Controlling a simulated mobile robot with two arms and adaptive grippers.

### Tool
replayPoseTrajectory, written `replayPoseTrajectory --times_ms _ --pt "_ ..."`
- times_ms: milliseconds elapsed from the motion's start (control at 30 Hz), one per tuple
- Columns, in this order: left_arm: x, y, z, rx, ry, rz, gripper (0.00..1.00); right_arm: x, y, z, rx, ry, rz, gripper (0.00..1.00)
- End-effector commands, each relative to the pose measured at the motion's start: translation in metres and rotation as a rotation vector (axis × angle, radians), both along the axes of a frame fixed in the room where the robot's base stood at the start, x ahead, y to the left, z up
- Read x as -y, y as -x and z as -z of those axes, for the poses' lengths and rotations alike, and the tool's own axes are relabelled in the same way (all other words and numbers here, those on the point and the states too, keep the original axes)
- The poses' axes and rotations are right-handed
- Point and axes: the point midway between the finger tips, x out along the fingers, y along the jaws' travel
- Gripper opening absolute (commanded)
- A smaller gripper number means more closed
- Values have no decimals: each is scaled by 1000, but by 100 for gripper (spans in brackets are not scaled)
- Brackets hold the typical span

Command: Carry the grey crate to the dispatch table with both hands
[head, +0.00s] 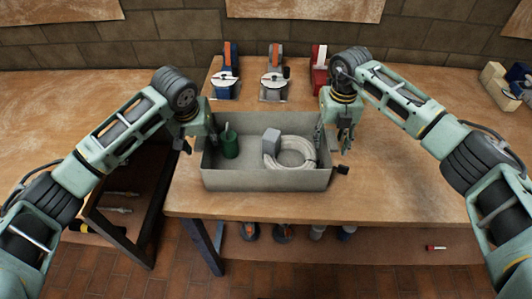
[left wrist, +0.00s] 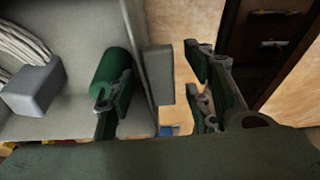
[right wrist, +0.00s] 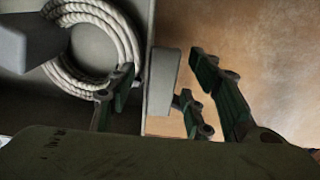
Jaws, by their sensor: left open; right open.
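The grey crate (head: 265,181) stands on the wooden table. It holds a green cylinder (head: 230,146), a grey block (head: 271,141) and a coil of pale cable (head: 296,165). My left gripper (head: 201,145) is open at the crate's left end. In the left wrist view a grey lug (left wrist: 158,75) on the crate wall lies between its fingers, one inside the wall, one outside. My right gripper (head: 333,142) is open at the right end, its fingers likewise either side of the wall and a lug (right wrist: 163,82). I cannot tell which surface is the dispatch table.
Several tools, such as an orange-and-blue one (head: 225,78) and a red one (head: 320,68), stand behind the crate. A small black item (head: 342,170) is beside its right end. Another wooden bench (head: 70,110) is at the left.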

Motion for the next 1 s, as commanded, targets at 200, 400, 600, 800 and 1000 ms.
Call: replayPoseTrajectory --times_ms 200,400,600,800,1000 --pt "0 0 0 0 0 0 42 0 0 0 0 0 0 42" --pt "0 0 0 0 0 0 25 0 0 0 0 0 0 25" --pt "0 0 0 0 0 0 8 0 0 0 0 0 0 8" --pt "0 0 0 0 0 1 0 0 0 0 0 0 0 0" --pt "0 0 0 0 0 1 0 0 0 0 0 0 0 0"
